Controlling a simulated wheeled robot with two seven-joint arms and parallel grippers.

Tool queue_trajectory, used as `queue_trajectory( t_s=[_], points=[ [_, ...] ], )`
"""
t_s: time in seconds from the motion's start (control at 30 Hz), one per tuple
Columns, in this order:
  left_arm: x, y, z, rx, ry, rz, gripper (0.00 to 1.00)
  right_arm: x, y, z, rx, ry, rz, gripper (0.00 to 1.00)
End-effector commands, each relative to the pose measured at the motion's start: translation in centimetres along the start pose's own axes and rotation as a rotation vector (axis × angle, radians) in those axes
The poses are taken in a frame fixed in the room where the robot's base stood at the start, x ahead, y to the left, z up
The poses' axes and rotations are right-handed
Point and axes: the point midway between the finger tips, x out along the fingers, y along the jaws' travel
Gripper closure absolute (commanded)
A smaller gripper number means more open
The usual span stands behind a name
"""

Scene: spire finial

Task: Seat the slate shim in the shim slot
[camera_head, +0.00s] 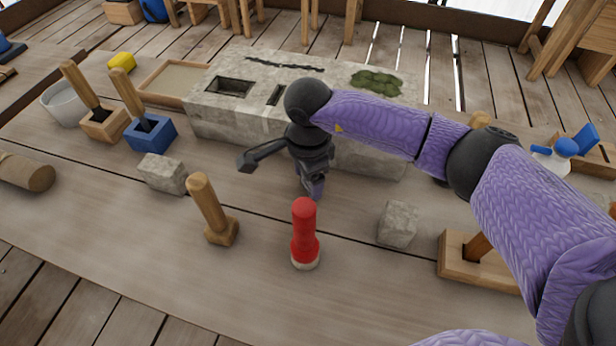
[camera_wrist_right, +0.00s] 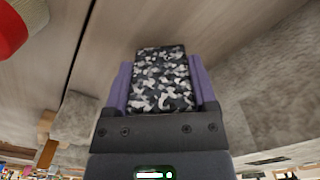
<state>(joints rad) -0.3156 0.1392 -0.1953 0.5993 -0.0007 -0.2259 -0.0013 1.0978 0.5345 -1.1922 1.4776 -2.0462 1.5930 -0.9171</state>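In the right wrist view, a flat piece mottled black, grey and white, which I take as the slate shim (camera_wrist_right: 163,82), sits between the purple fingers of my right gripper (camera_wrist_right: 162,85). The gripper is shut on it. In the head view my right gripper (camera_head: 315,186) hangs in front of the pale stone block (camera_head: 210,122), above the table and behind the red peg-like piece. The shim cannot be made out there. The block's top has a narrow dark slot (camera_head: 275,95), likely the shim slot, and a wider rectangular recess (camera_head: 230,87). My left gripper is out of view.
A red piece (camera_head: 304,232) stands at front centre, near a wooden peg on a base (camera_head: 212,210). Small stone cubes (camera_head: 162,173) (camera_head: 398,224) lie left and right. A blue holder (camera_head: 150,134) and white bucket (camera_head: 64,104) stand left.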

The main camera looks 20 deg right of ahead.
Motion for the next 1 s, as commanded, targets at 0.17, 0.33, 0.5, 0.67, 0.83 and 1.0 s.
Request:
queue_trajectory(
  t_s=[0.17,0.33,0.5,0.67,0.83,1.0],
  points=[
    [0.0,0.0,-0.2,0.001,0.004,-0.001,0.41,0.0,0.0,0.0,0.0,0.0,0.0,0.7],
    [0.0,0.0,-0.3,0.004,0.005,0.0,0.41,0.0,0.0,0.0,0.0,0.0,0.0,0.95],
    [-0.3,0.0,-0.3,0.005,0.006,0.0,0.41,-0.9,-0.1,0.0,0.0,0.0,-0.003,0.95],
    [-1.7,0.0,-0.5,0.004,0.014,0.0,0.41,-5.3,-0.1,0.0,-0.002,0.0,-0.007,0.95],
    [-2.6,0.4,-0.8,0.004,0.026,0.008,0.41,-9.0,-0.1,0.0,0.0,0.0,-0.005,0.95],
    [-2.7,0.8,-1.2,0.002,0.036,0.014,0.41,-10.2,0.1,0.0,-0.01,-0.001,-0.001,0.95]
  ],
)
